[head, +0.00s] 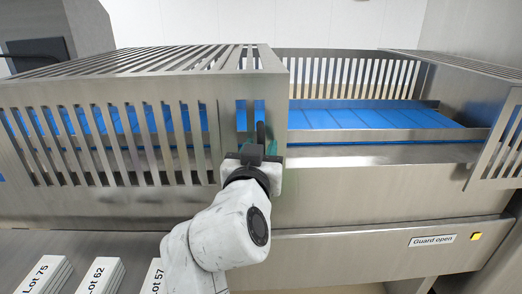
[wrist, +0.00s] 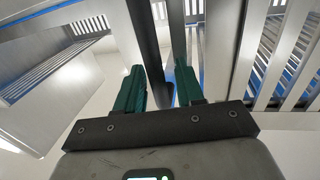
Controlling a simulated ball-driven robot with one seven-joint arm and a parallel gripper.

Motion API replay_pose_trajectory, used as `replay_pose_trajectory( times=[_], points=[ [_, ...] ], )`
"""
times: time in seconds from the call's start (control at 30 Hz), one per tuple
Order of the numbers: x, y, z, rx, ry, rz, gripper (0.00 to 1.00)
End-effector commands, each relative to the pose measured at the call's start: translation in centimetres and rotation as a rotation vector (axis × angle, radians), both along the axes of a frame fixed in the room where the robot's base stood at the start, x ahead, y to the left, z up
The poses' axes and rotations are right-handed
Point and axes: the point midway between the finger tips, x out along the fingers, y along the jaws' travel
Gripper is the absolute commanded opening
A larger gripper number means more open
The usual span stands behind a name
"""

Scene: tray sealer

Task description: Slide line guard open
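The line guard (head: 272,88) is a slotted grey metal cover over the left part of the line in the head view. A dark upright handle (head: 261,133) stands at its right end. My gripper (head: 262,150) is at this handle, partly hiding it. In the wrist view, the dark handle bar (wrist: 147,40) passes between the two green fingers of my gripper (wrist: 158,68). The fingers are spread. The bar lies close to the left finger, with a visible gap to the right finger; I cannot tell whether it touches the left one.
The right part of the line is uncovered, showing a blue belt (head: 365,116). A fixed slotted guard (head: 500,125) stands at far right. A "Guard open" label (head: 432,240) and a yellow square (head: 476,236) are on the front beam. Lot-marked white blocks (head: 98,276) stand lower left.

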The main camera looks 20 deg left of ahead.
Motion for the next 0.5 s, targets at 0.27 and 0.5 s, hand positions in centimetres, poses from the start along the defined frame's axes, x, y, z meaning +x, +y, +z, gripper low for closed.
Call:
replay_pose_trajectory(
  times=[0.27, 0.5],
  points=[
    [-0.1, -0.1, 0.0, 0.000, -0.001, -0.002, 0.38],
    [-3.2, -0.4, 0.0, -0.001, -0.003, 0.001, 0.38]
  ],
)
